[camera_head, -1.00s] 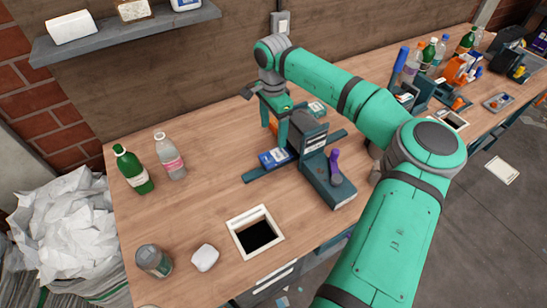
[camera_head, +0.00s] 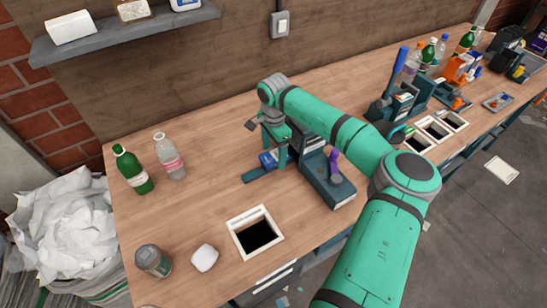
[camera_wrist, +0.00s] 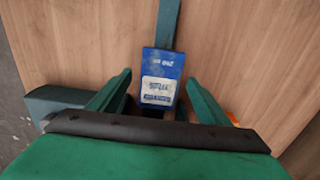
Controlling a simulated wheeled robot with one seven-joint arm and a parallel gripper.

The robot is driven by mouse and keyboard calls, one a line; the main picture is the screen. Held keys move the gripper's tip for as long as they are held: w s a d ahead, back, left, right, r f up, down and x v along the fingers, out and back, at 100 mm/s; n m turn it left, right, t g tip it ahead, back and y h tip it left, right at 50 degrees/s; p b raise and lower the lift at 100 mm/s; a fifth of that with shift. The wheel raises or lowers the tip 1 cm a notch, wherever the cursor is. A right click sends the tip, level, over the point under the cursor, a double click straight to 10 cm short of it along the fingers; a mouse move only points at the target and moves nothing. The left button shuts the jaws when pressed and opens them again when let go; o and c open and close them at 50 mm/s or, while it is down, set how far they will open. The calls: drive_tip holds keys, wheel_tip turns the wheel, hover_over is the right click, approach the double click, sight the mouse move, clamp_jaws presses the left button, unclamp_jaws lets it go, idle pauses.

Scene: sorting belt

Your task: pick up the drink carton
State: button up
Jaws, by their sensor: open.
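A blue box with a white label (camera_head: 268,160), which looks like the drink carton, lies on the dark arm of a small bench device (camera_head: 318,178). It also shows in the wrist view (camera_wrist: 160,66), between and partly past my two green fingers, with its near end close to the palm edge. My gripper (camera_head: 279,152) is open and points down over the box, hiding part of it in the head view. The fingers stand on either side of the box with gaps visible. I cannot tell whether either finger touches it.
A green bottle (camera_head: 134,170) and a clear bottle (camera_head: 170,158) stand at left. A grey can (camera_head: 152,261) and a white lump (camera_head: 204,257) lie near the front. A white-rimmed square opening (camera_head: 266,249) is in the table. A purple-handled lever (camera_head: 333,160) rises beside my gripper.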

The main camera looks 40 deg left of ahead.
drive_tip(key=shift+w, duration=0.1)
drive_tip(key=c, duration=1.2)
